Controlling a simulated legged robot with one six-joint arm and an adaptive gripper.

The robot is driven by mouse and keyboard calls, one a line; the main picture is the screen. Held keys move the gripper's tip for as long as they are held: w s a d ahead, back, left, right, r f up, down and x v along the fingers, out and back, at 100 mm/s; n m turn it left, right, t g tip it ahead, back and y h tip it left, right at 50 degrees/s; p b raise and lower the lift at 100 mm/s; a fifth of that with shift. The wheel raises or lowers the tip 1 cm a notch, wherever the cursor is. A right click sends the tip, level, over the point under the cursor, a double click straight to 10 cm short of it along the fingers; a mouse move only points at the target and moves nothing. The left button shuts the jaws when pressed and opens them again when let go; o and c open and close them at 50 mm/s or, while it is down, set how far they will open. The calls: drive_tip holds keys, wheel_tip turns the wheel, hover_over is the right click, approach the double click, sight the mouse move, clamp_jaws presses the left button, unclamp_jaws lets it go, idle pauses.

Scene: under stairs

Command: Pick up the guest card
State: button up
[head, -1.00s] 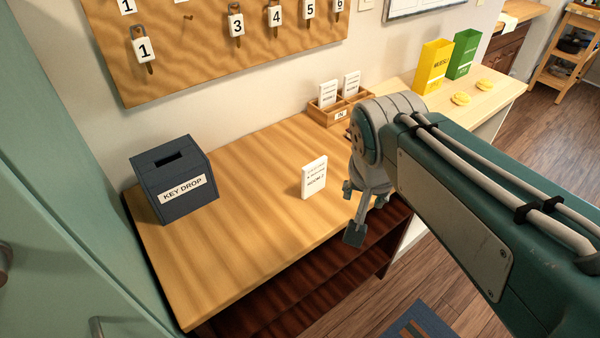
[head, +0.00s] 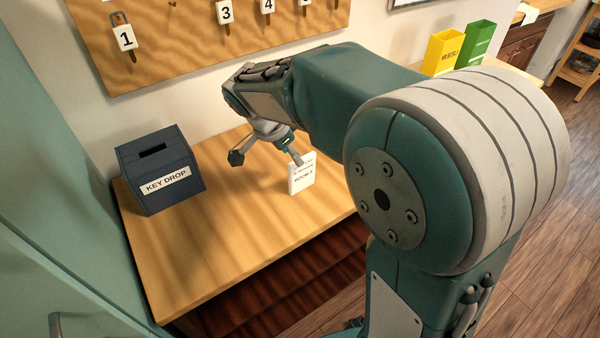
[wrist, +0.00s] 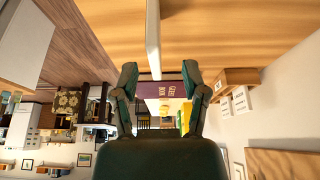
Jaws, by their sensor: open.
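The guest card (head: 301,180) is a white upright card with dark print, standing on the wooden desk (head: 225,240). In the wrist view it shows nearly edge-on as a thin pale strip (wrist: 153,40), lined up with the gap between the fingers. My gripper (head: 267,158) is open with nothing gripped, low over the desk beside the card. In the head view one finger overlaps the card's top and the other is apart to its left. In the wrist view the gripper (wrist: 159,75) has a finger on each side of the strip; contact cannot be told.
A dark blue key drop box (head: 160,170) stands on the desk at left. A pegboard with numbered keys (head: 190,40) hangs behind. Yellow (head: 443,52) and green (head: 474,45) boxes stand at the far right. A wooden card holder (wrist: 232,80) shows in the wrist view.

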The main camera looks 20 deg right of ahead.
sight(305, 164)
drive_tip(key=d+f, duration=0.2)
drive_tip(key=f, duration=0.1)
drive_tip(key=d+f, duration=0.1)
drive_tip(key=shift+w+d+f, duration=0.1)
drive_tip(key=shift+w+f, duration=0.05)
drive_tip(key=shift+w, duration=0.1)
drive_tip(key=shift+w+d+f, duration=0.1)
drive_tip(key=shift+d+f, duration=0.05)
drive_tip(key=shift+f, duration=0.25)
clamp_jaws()
